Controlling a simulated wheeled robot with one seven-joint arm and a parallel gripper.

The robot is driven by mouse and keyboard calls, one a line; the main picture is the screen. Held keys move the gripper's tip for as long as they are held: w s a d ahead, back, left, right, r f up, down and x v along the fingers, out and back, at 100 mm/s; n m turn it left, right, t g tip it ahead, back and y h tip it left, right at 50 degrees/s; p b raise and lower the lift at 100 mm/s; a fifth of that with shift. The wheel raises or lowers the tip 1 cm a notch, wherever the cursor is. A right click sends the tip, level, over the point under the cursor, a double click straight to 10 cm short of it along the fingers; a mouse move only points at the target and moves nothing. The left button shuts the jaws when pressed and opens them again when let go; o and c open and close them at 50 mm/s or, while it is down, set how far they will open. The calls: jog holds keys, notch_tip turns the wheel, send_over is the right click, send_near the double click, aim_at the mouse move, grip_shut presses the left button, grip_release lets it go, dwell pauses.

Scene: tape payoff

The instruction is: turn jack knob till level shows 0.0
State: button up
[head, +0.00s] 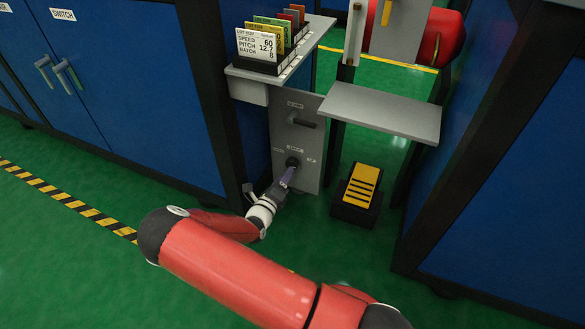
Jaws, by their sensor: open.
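The jack knob (292,161) is a small dark round knob low on a grey upright panel (313,171), under a small label too blurred to read surely. My gripper (288,173) is open and reaches to the panel from below, with its fingertips at the knob. I cannot tell whether the fingers touch the knob or stand around it. Part of the knob is hidden behind them. No level reading can be made out in this view.
A dark lever handle (303,122) sticks out above the knob. A grey shelf (382,111) juts out at the upper right. A black and yellow pedal (361,187) stands on the green floor to the right. Blue cabinets (150,75) flank the panel. Upright cards (262,46) stand on a ledge above.

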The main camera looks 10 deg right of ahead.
aim_at(292, 164)
jog(key=x, duration=0.5)
jog(key=shift+w+d+b, duration=0.25)
jog(key=shift+w+b, duration=0.05)
jog(key=shift+b, duration=0.1)
jog(key=c, duration=1)
jog(key=shift+m+p, duration=0.4)
jog(key=shift+m, duration=0.1)
jog(key=m+p, duration=0.4)
jog(key=m, duration=0.4)
jog(key=shift+s+d+m, duration=0.1)
jog(key=shift+m, duration=0.3)
